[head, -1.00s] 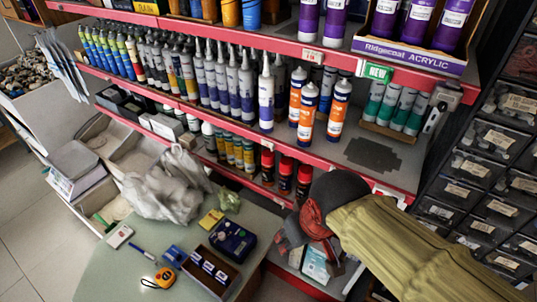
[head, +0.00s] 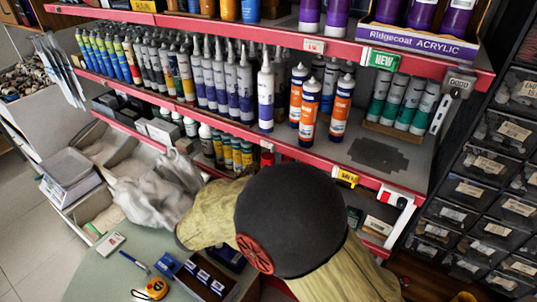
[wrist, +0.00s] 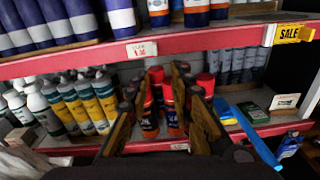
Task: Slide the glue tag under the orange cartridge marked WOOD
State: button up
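Several orange-and-white cartridges with dark blue bands (head: 311,108) stand upright on the middle shelf; I cannot read WOOD on any. Their lower ends show at the top of the wrist view (wrist: 158,8). I cannot identify a tag reading glue. A white price tag with red print (wrist: 142,49) sits on the red shelf edge in the wrist view. My gripper (wrist: 157,92) is open, facing the lower shelf below that edge. Red-capped bottles (wrist: 150,118) show between its fingers, with nothing visibly held. My arm hides the gripper in the head view.
A yellow SALE tag (wrist: 288,34) sits on the shelf edge at right. A green NEW tag (head: 381,60) is on the upper edge.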

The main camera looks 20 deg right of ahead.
aim_at(266, 146)
jog(key=w+d+r+n+b, duration=0.1)
jog(key=w+d+b, duration=0.1)
jog(key=w+d, duration=0.3)
jog(key=shift+w+d+r+t, duration=0.2)
jog(key=shift+w+r+t, duration=0.1)
jog(key=shift+w+r, duration=0.1)
jog(key=shift+c, duration=0.5)
jog(key=c, duration=0.4)
grip_shut()
